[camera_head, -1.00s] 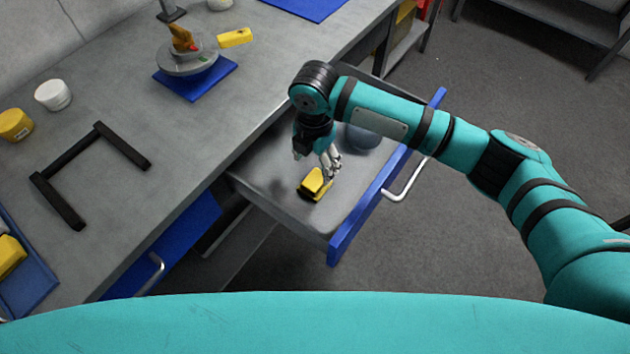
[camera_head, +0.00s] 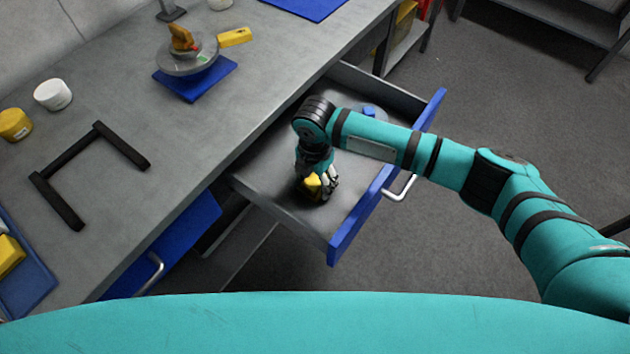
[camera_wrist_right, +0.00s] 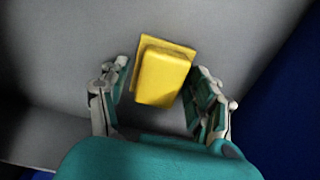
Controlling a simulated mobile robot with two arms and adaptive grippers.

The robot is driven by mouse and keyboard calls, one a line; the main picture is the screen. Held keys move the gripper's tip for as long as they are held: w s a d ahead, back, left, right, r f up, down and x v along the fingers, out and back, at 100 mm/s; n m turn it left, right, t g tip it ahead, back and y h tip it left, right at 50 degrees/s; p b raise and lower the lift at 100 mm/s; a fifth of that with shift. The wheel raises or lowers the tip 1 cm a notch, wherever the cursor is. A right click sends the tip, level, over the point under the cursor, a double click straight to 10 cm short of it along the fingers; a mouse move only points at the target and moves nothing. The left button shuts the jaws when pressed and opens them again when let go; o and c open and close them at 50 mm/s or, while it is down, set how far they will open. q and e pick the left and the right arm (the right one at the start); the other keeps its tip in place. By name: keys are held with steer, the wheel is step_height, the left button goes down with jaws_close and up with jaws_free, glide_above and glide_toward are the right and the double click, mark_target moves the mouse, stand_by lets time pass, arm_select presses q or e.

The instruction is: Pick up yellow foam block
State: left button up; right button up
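The yellow foam block (camera_head: 313,185) lies in the open drawer (camera_head: 290,213) below the workbench top. My right gripper (camera_head: 318,187) is down in the drawer at the block and hides part of it. In the right wrist view the block (camera_wrist_right: 163,74) sits between the two spread fingers of my right gripper (camera_wrist_right: 162,95). A gap shows on the left side; the right finger is close to the block, and I cannot tell whether it touches. My left gripper is not in view.
The blue drawer front (camera_head: 385,180) with its handle stands to the right of my right gripper. A blue object (camera_head: 369,111) is at the drawer's back, partly behind my arm. A black frame (camera_head: 88,175) and a round device on a blue mat (camera_head: 196,80) are on the bench.

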mark_target(315, 179)
steer(key=c, duration=1)
step_height(315, 179, up, 10)
steer(key=shift+r, duration=0.1)
steer(key=shift+c, duration=0.2)
steer(key=o, duration=0.6)
steer(key=shift+p, duration=0.3)
steer(key=c, duration=0.4)
steer(key=shift+c, duration=0.2)
